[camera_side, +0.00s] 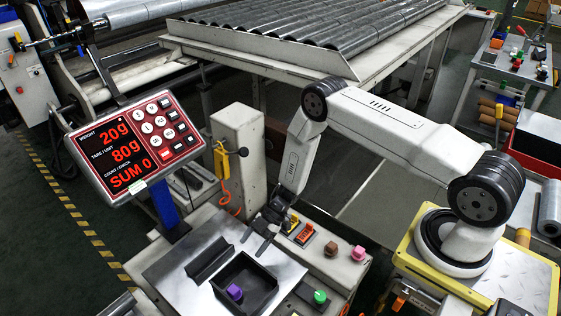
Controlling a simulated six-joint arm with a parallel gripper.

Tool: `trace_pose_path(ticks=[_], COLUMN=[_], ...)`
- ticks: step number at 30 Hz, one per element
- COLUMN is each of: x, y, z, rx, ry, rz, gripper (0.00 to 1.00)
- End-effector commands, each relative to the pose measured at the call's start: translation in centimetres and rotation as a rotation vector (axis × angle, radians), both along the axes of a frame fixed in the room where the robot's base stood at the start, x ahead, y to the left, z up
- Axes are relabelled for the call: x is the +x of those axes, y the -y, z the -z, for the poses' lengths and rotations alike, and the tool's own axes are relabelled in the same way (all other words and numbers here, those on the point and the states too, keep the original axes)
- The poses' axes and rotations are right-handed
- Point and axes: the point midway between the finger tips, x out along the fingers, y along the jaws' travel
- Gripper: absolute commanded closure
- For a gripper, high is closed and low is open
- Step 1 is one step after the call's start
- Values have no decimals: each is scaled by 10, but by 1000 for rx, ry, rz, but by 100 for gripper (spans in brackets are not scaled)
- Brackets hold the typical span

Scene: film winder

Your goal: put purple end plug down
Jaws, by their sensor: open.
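The purple end plug (235,292) sits inside the black open tray (262,303), near its left side. The tray stands on the metal plate of the scale (160,268). My gripper (253,246) is open and empty. In the picture it is above and slightly right of the tray's back edge, apart from the plug.
A red-framed display (133,140) reads 20g, 80g and SUM 0. A brown plug (331,248), a pink plug (358,253) and a green plug (320,296) stand to the right. Orange switches (304,234) are close by my gripper. A dark angled block (209,260) lies left of the tray.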

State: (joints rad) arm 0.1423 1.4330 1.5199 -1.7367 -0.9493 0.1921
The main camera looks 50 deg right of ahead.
Motion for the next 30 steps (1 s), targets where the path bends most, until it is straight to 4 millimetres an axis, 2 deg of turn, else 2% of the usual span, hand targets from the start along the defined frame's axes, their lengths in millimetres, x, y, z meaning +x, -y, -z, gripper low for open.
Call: trace_pose_path(ticks=[9,15,23,30], x=[55,74,70,40], y=[20,40,67,87], z=[-65,-113,-172,-220], rx=[-158,-263,-378,-457], ry=[77,90,53,-34], rz=[273,479,737,962], gripper=[22,22,22,22])
